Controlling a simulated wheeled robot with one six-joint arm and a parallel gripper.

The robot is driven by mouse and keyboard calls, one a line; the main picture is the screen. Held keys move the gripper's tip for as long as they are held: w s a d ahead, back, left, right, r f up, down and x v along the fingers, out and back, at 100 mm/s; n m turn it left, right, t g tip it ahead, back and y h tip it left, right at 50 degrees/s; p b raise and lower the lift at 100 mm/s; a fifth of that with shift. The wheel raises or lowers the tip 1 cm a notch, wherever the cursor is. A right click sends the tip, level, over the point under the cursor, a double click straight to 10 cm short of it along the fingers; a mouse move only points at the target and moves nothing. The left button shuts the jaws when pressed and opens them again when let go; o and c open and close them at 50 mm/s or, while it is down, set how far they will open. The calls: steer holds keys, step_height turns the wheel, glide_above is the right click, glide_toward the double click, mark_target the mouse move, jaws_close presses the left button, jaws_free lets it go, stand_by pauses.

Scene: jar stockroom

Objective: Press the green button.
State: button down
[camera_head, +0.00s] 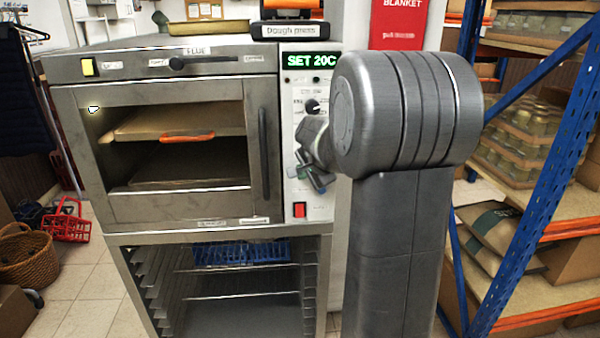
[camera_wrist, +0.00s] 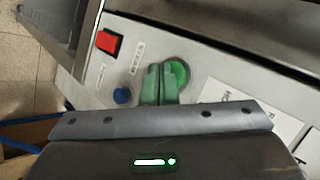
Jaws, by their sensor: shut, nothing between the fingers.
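The round green button (camera_wrist: 180,73) is on the oven's pale control panel (camera_wrist: 210,88) in the wrist view. My gripper (camera_wrist: 159,72) is shut with nothing between its green-looking fingers. Its tips are right beside the button and overlap its left edge in this view. I cannot tell whether they touch it. In the head view my gripper (camera_head: 318,182) is in front of the lower part of the panel (camera_head: 318,208), and the button is not clearly visible behind it.
A red rocker switch (camera_wrist: 109,42) and a blue button (camera_wrist: 122,95) are on the same panel near my gripper. The oven (camera_head: 180,210) has a door with a vertical handle (camera_head: 264,146) left of the panel. A blue-framed shelf rack (camera_head: 540,175) stands at right.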

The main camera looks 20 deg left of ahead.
steer(key=shift+w+a, duration=0.1)
steer(key=shift+w, duration=0.1)
steer(key=shift+s, duration=0.15)
stand_by(0.4)
steer(key=shift+s+d, duration=0.5)
steer(key=shift+s, duration=0.15)
steer(key=s+d, duration=0.1)
steer(key=s, duration=0.1)
steer(key=s+d, duration=0.1)
steer(key=s, duration=0.1)
steer(key=shift+s+d+b, duration=0.1)
steer(key=shift+d+b, duration=0.2)
steer(key=shift+b, duration=0.1)
stand_by(0.5)
steer(key=shift+s+d, duration=0.5)
steer(key=shift+s, duration=0.35)
steer(key=shift+s+d, duration=0.5)
steer(key=shift+s, duration=0.3)
